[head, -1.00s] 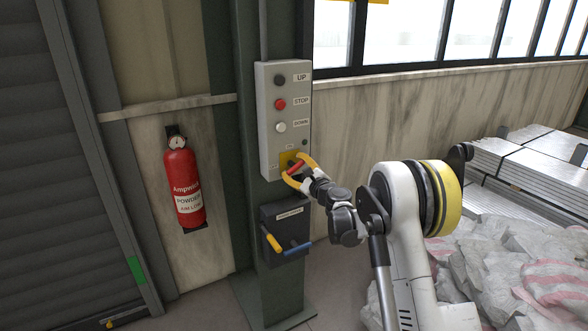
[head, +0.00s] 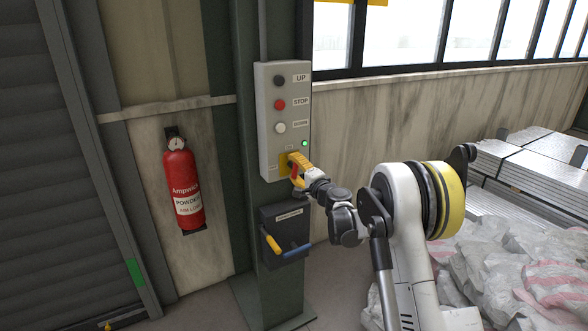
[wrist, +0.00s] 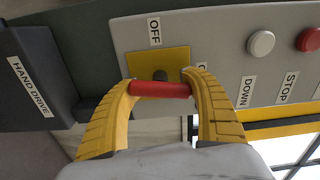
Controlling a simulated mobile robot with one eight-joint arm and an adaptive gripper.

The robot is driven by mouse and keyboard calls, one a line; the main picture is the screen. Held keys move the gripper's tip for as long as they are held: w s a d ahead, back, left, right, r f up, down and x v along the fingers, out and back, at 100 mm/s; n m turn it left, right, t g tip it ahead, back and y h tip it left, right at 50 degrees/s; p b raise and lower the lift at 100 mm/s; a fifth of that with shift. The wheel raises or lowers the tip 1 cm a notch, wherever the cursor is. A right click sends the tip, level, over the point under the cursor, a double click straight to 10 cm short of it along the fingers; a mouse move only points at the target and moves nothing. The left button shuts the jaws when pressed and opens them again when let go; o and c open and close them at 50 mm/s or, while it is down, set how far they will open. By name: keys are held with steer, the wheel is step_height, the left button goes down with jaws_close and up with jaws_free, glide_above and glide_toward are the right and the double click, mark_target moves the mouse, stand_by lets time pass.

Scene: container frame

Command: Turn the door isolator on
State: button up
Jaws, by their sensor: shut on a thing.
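The door isolator is a red handle on a yellow plate (head: 283,164) at the bottom of the grey control box (head: 264,110). My gripper (head: 298,172) is at the isolator, its yellow fingers on either side of the handle. In the wrist view the red handle (wrist: 160,90) lies across between the two fingertips, and my gripper is shut on it. The yellow plate (wrist: 148,62) shows behind it, with an OFF label (wrist: 154,30) beside it; another label is mostly hidden by a finger. A small lamp (head: 304,143) above the isolator glows green.
The box also carries UP, STOP and DOWN buttons; the red STOP button (head: 280,104) is in the middle. A dark hand drive box (head: 284,225) with yellow and blue handles hangs just below. A fire extinguisher (head: 184,180) is on the wall at left.

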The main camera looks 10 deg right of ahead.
steer(key=shift+s+a+f+n, duration=0.1)
steer(key=shift+n, duration=0.8)
steer(key=o, duration=1.3)
steer(key=shift+s, duration=0.15)
steer(key=v, duration=1.1)
steer(key=shift+s, duration=0.35)
